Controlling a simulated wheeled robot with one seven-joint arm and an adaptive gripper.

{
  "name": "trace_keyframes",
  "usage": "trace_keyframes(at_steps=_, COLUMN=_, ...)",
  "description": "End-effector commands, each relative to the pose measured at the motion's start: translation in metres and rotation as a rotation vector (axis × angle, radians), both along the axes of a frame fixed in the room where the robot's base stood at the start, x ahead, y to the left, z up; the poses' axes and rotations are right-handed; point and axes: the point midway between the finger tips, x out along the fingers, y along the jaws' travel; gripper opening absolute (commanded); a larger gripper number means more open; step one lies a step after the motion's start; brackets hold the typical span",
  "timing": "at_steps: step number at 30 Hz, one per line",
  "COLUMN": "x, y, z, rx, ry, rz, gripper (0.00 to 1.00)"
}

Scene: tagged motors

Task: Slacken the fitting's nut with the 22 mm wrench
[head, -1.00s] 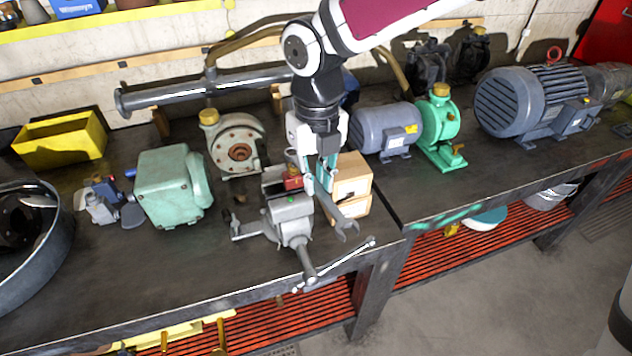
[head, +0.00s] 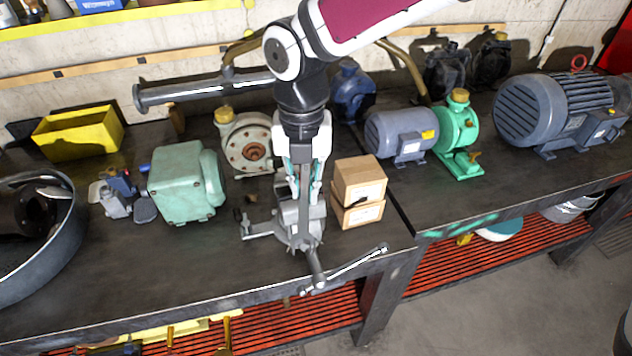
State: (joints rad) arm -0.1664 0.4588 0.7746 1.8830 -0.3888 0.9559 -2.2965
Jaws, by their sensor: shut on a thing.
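My gripper (head: 303,182) is shut on a grey wrench (head: 304,202) and points down over the bench vise. The wrench hangs nearly straight down in the picture, with its lower end in front of the vise. The vise (head: 284,211) stands at the bench's front edge, its handle bar sticking out over the edge. The fitting and its nut are hidden behind my gripper and the wrench, so I cannot tell whether the wrench touches the nut. No size mark on the wrench can be read.
Two stacked wooden boxes (head: 359,192) stand close right of the vise. A pale green housing (head: 186,182) and a round-flanged pump (head: 247,145) stand left and behind. A blue-grey motor (head: 400,135) and green pump (head: 458,132) stand right.

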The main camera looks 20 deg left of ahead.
Motion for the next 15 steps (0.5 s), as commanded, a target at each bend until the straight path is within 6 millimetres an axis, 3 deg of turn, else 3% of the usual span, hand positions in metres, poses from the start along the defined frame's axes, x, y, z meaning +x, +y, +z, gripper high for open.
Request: trace_keyframes(at_steps=15, x=-0.003, y=0.031, z=-0.001, rx=0.0, ry=0.0, rz=-0.283, gripper=0.0)
